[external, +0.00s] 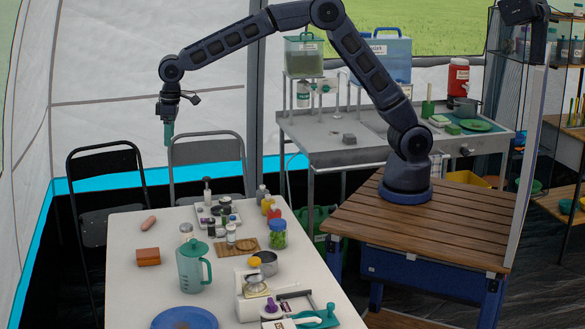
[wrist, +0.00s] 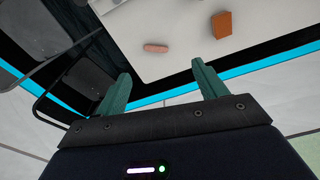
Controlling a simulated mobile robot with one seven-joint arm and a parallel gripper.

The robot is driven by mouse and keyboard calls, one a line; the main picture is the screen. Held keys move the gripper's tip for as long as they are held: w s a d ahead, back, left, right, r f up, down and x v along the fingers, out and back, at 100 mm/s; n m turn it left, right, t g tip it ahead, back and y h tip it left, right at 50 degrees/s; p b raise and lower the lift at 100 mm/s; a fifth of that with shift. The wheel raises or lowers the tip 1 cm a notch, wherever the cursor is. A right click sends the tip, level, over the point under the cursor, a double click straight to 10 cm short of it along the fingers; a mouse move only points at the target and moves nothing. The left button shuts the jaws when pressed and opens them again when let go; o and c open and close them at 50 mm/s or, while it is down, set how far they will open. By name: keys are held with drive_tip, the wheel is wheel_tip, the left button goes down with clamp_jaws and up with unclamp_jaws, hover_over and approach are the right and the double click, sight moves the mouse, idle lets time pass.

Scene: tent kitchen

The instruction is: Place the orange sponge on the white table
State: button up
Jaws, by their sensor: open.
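An orange block (external: 148,257), which looks like the orange sponge, lies on the white table (external: 140,300) near its left edge. It also shows in the wrist view (wrist: 221,24) at the top, beyond my fingertips. My gripper (external: 168,140) is high above the far side of the table, beside the chairs, pointing down. It is well apart from the block. In the wrist view its two green fingers (wrist: 160,71) are spread with nothing between them.
A pinkish sausage-shaped item (external: 148,223) lies behind the block. A teal pitcher (external: 193,266) stands right of it, and a blue plate (external: 184,319) lies in front. A tray of bottles (external: 203,214) is at the back. Dark chairs (external: 105,182) line the far side.

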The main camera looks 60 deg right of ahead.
drive_tip(key=s+d+r+m+t, duration=0.1)
drive_tip(key=s+d+r, duration=0.35)
drive_tip(key=d, duration=0.65)
drive_tip(key=s+d+r+m, duration=0.1)
drive_tip(key=s+d+r, duration=0.2)
drive_tip(key=d+r, duration=0.55)
drive_tip(key=s+d+r+m+t, duration=0.1)
drive_tip(key=s+d+r, duration=0.25)
drive_tip(key=d, duration=0.95)
drive_tip(key=s+d+m+t, duration=0.1)
drive_tip(key=s+d+m, duration=0.1)
drive_tip(key=s+d, duration=1.15)
drive_tip(key=s+d+f+m, duration=0.1)
drive_tip(key=s+d+f, duration=0.2)
drive_tip(key=s, duration=0.3)
drive_tip(key=s+d+f, duration=0.3)
drive_tip(key=s, duration=0.4)
drive_tip(key=shift+s+d+f+m+t+h, duration=0.2)
drive_tip(key=shift+d+f+m+t+h, duration=0.1)
drive_tip(key=shift+m+t, duration=0.1)
